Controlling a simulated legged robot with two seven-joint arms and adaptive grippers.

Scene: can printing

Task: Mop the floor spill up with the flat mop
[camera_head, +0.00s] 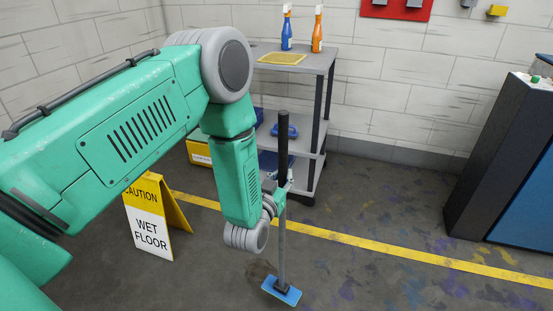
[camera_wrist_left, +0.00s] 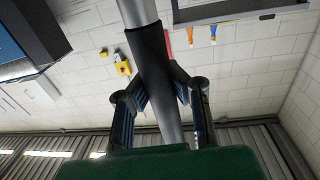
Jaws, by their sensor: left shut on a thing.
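The flat mop has a grey pole with a black upper grip (camera_head: 283,145) and a flat blue head (camera_head: 281,292). It stands nearly upright, its head low at the floor; I cannot tell whether it touches. My left gripper (camera_head: 281,192) is shut on the pole, partly hidden by my wrist. The left wrist view shows its fingers (camera_wrist_left: 162,82) on either side of the pole (camera_wrist_left: 172,118). A dark brownish patch (camera_head: 258,269), seemingly the spill, lies just behind and left of the head. My right gripper is not in view.
A yellow wet floor sign (camera_head: 152,232) stands left. A grey shelf cart (camera_head: 325,62) with blue and orange bottles stands behind the mop. A dark cabinet (camera_head: 490,165) is at the right. A yellow line (camera_head: 400,255) crosses the paint-stained, open floor.

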